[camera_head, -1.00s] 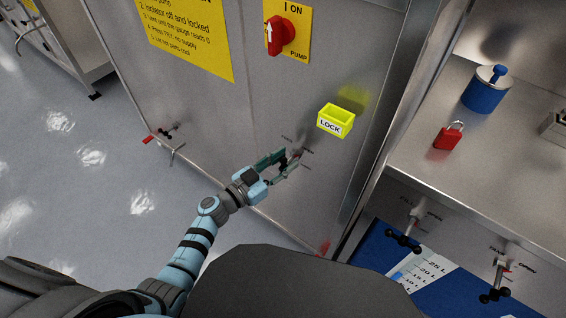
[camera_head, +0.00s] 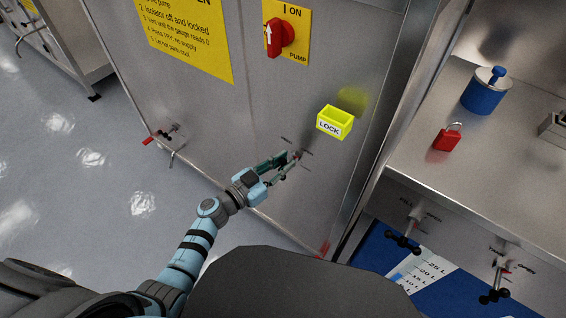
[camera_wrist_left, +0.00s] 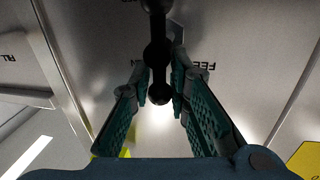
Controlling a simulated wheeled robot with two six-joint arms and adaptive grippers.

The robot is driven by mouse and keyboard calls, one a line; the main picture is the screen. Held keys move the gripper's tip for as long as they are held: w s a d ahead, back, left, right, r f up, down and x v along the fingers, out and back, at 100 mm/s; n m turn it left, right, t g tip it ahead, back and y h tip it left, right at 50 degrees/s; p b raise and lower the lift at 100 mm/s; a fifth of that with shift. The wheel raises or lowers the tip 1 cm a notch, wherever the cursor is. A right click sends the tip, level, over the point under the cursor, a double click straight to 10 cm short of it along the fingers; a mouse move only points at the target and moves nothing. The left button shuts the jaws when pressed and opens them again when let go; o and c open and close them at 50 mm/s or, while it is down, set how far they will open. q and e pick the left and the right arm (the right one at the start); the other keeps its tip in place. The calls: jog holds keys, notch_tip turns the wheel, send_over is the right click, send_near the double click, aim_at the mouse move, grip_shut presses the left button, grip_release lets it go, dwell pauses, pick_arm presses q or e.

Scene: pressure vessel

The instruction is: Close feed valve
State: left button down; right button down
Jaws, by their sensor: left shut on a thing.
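The feed valve handle (camera_wrist_left: 158,55) is a black bar with round knobs, seen in the left wrist view in front of a steel panel. A partly visible label starting "FEE" (camera_wrist_left: 208,66) is on the panel beside it. My left gripper (camera_wrist_left: 160,88) has its two green fingers on either side of the bar, shut on it near a knob. In the head view my left gripper (camera_head: 293,159) is at the low front of the steel panel, and its fingers largely hide the handle. My right gripper is not in view.
A yellow LOCK box (camera_head: 334,123) is on the panel just above my left gripper. A red pump switch (camera_head: 281,36) sits higher. Another valve (camera_head: 168,134) is at left. A red padlock (camera_head: 448,137) and blue canister (camera_head: 486,89) stand on the right shelf, with two valves below.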

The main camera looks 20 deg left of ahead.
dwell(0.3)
pick_arm(q)
jog(key=m+p, duration=0.3)
jog(key=shift+s+d+y, duration=0.15)
jog(key=shift+d+y, duration=0.15)
jog(key=shift+s+d+m+g+p, duration=0.1)
jog(key=shift+d+m+g+p, duration=0.15)
jog(key=shift+m+p, duration=0.45)
jog(key=f+m+y, duration=0.1)
jog(key=m, duration=0.2)
jog(key=d+m+y, duration=0.1)
jog(key=m, duration=0.3)
jog(key=f+m+y, duration=0.1)
jog(key=m, duration=0.2)
jog(key=shift+s+d+f+m+p, duration=0.15)
jog(key=shift+s+f+m+p, duration=0.15)
jog(key=c, duration=1.6)
grip_release()
